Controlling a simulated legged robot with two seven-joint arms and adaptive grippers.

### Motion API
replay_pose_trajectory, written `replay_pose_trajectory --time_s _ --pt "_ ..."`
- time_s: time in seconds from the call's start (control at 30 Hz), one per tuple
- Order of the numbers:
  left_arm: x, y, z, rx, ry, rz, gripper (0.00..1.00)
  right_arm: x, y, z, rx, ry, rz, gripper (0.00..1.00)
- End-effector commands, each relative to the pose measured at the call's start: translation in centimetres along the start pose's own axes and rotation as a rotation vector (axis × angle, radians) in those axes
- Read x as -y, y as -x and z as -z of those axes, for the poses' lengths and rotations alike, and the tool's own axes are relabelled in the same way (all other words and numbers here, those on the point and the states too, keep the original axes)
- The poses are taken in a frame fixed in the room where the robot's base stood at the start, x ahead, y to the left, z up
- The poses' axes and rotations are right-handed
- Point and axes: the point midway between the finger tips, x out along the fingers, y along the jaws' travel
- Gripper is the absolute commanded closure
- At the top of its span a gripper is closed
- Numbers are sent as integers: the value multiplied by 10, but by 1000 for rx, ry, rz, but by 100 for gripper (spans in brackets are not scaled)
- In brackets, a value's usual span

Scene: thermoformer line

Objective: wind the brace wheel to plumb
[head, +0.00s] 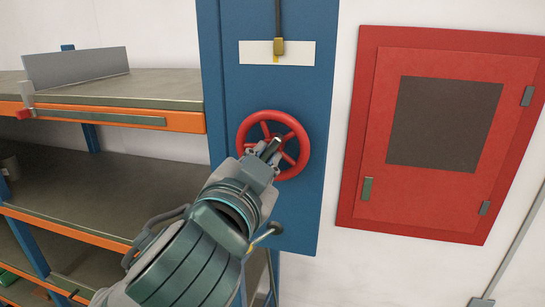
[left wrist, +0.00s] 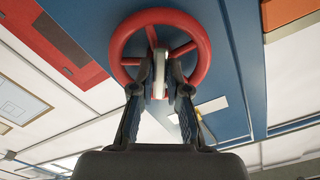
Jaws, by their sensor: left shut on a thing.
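The red brace wheel (head: 302,131) is mounted on a blue upright panel (head: 295,215). It also shows in the left wrist view (left wrist: 204,52), with its rim and spokes around my fingers. My left gripper (head: 272,150) reaches in from below and is shut at the wheel's middle. In the left wrist view its fingertips (left wrist: 160,82) close on a pale grey bar at the wheel, which partly hides the hub. Above the wheel, a brass plumb bob (head: 279,47) hangs on a dark line before a white plate (head: 253,53). A yellow mark shows just below the bob, slightly left of its middle.
Orange-edged shelving (head: 185,121) stands left of the panel, with a grey upright plate (head: 75,69) on its top shelf. A red wall cabinet (head: 366,112) with a dark window is at the right. White wall lies between panel and cabinet.

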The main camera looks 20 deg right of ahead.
Motion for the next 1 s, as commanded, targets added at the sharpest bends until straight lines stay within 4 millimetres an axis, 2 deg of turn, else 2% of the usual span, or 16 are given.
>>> replay_pose_trajectory --time_s 0.03,0.47,0.77,0.8,0.9,1.0 --pt "-5 -2 -3 7 32 -10 100 0 -3 -1 1 0 0 7" --pt "-4 -1 -1 4 110 -8 100 -6 -5 -2 2 3 -6 7" --pt "-5 -1 -1 2 467 -7 100 -2 -18 -5 6 2 -2 7" --pt "-4 -1 0 2 480 -4 83 -2 -18 -5 6 2 -2 7" --pt "-3 0 1 1 474 -3 58 -2 -16 -5 5 2 -2 7" --pt "-2 0 1 0 473 -2 56 -2 -16 -5 5 2 -2 7"
